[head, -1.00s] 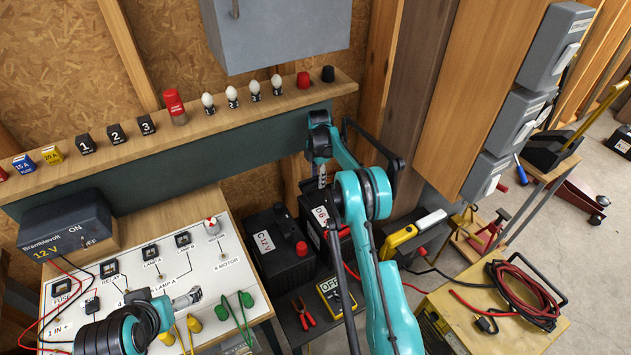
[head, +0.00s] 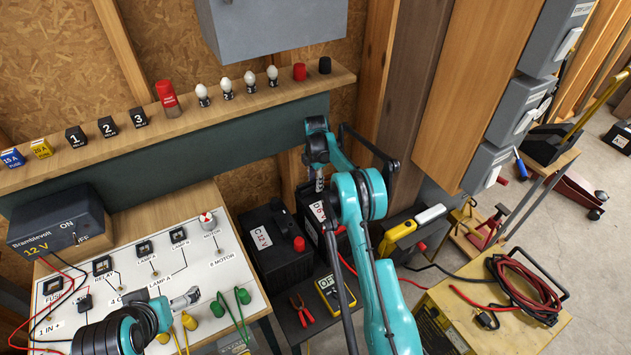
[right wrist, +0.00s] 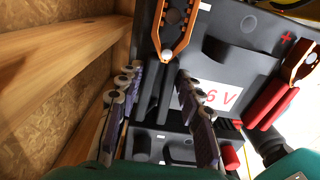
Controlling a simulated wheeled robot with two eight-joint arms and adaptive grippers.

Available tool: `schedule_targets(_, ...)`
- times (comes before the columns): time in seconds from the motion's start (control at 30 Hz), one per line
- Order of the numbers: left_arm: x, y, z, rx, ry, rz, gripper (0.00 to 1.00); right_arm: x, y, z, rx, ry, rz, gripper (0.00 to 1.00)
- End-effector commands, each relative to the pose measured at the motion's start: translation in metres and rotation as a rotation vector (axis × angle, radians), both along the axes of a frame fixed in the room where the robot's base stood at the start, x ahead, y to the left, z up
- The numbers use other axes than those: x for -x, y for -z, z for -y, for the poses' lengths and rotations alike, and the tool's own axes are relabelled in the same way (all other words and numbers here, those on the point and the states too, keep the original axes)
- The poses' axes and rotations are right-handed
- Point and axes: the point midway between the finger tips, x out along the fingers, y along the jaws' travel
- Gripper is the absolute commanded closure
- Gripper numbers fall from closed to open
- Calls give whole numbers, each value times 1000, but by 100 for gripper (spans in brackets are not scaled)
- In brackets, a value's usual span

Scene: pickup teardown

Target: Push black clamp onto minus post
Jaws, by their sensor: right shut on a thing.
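The black clamp (right wrist: 152,95), with dark handles and copper-coloured jaws, is at the top middle of the right wrist view. My right gripper (right wrist: 162,118) has one finger on each side of its handles and is shut on it. The jaws lie over the top of the dark 6 V battery (right wrist: 238,45). I cannot make out the minus post or whether the jaws touch it. In the head view my right gripper (head: 319,185) is above this battery, mostly hidden by its own arm. My left gripper (head: 187,298) is over the switch board; its finger opening is unclear.
A red clamp (right wrist: 272,105) is by the plus mark on the same battery. A 12 V battery (head: 265,262) stands to the left, red pliers (head: 301,309) and a yellow meter (head: 335,292) in front. A wooden shelf (head: 120,150) runs behind.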

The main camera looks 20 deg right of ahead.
Motion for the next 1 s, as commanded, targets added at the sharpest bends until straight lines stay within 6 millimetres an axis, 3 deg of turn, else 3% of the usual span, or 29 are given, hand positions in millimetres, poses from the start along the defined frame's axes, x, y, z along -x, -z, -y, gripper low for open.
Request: schedule_targets(1.0, 0, 6, 0, 0, 0, 0, 0, 0, 8, 0, 0, 0, 0, 100)
